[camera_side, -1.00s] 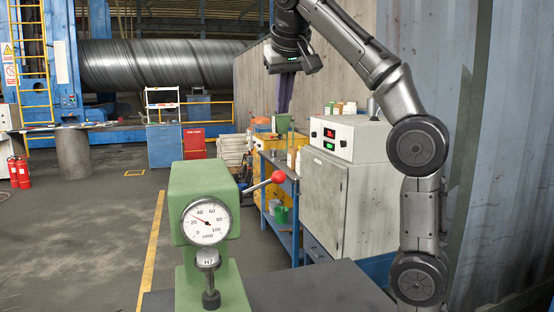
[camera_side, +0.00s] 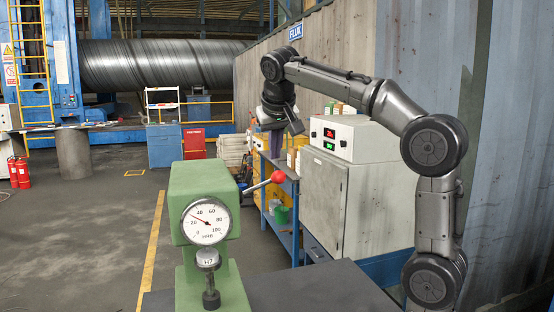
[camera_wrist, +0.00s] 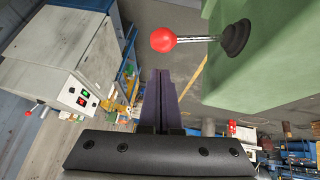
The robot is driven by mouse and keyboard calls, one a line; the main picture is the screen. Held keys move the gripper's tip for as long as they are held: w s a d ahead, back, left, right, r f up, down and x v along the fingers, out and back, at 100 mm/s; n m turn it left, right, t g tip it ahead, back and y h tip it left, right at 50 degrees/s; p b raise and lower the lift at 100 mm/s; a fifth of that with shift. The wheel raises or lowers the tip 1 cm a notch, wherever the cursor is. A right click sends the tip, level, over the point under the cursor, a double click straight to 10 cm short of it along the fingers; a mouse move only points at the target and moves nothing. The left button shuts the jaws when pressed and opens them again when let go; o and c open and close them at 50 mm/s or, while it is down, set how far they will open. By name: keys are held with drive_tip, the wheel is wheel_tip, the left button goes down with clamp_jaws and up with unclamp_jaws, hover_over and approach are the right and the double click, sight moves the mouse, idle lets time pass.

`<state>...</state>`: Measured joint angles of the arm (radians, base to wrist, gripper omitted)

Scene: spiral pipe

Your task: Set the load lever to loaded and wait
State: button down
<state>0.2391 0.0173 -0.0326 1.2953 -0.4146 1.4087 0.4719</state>
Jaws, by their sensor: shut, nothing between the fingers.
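The green hardness tester (camera_side: 203,200) stands in the foreground of the side view, with a round dial (camera_side: 207,221) whose needle points to the upper left, between 20 and 40. Its load lever (camera_side: 258,185) sticks out to the right and slightly up, ending in a red ball knob (camera_side: 278,176). In the wrist view, the red knob (camera_wrist: 163,40) and its metal rod show ahead of the fingers, running left from a black boot on the green body. My gripper (camera_side: 277,154) points down above the knob, apart from it. Its purple fingers (camera_wrist: 159,74) are shut and empty.
A grey cabinet (camera_side: 325,205) with a control box (camera_side: 345,137) stands right of the lever. A blue shelf (camera_side: 281,237) with bottles and containers stands behind. The dark table top (camera_side: 315,287) right of the tester is clear.

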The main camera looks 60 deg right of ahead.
sight(283, 173)
drive_tip(key=shift+s+f, duration=0.25)
drive_tip(key=shift+f, duration=0.9)
drive_tip(key=shift+s+d+f+y, duration=0.15)
drive_tip(key=shift+s+f+y, duration=0.05)
drive_tip(key=shift+f+y, duration=0.1)
drive_tip(key=shift+s+d+f+m+t+y, duration=0.3)
drive_tip(key=shift+f+t, duration=0.2)
drive_tip(key=shift+f, duration=0.05)
wheel_tip(283, 173, down, 9)
drive_tip(key=s+d+m+t+y, duration=0.1)
drive_tip(key=t+y, duration=0.2)
drive_tip(key=shift+s+m+t, duration=0.15)
drive_tip(key=shift+m+t, duration=0.15)
drive_tip(key=shift+m, duration=0.1)
drive_tip(key=shift+d+f, duration=0.1)
drive_tip(key=shift+f, duration=0.1)
